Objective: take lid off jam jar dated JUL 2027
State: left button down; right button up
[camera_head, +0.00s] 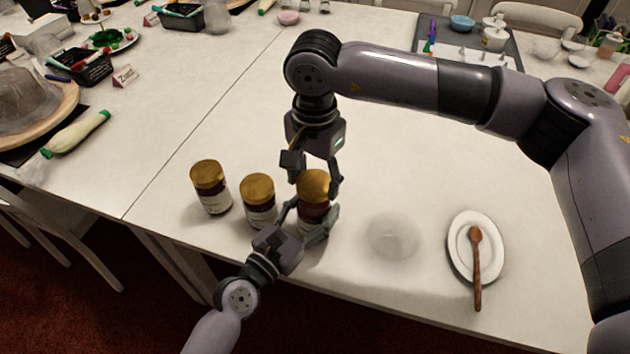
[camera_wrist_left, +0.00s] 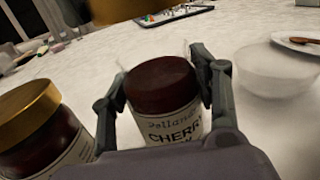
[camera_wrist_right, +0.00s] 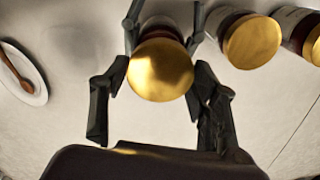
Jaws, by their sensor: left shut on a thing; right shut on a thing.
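A cherry jam jar (camera_head: 312,217) stands on the table near its front edge. In the left wrist view the jar (camera_wrist_left: 166,95) is upright with a dark red, uncovered top; part of its label reads "CHERRY", and no date is readable. My left gripper (camera_head: 309,221) is shut around the jar's sides. A gold lid (camera_head: 314,184) is held by my right gripper (camera_head: 316,180) just above the jar; the gold lid (camera_wrist_right: 160,70) fills the space between the fingers in the right wrist view. The lid's edge (camera_wrist_left: 130,9) shows apart from the jar.
Two gold-lidded jars (camera_head: 211,187) (camera_head: 259,201) stand just left of the held jar. A clear bowl (camera_head: 393,237) is to its right, then a white plate (camera_head: 459,262) with a wooden spoon (camera_head: 476,262). The table behind is mostly clear.

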notch_tip(320, 180, up, 2)
jog(key=shift+r, duration=0.1)
pick_arm(q)
jog(key=shift+c, duration=2.4)
grip_release()
jog(key=v, duration=1.2)
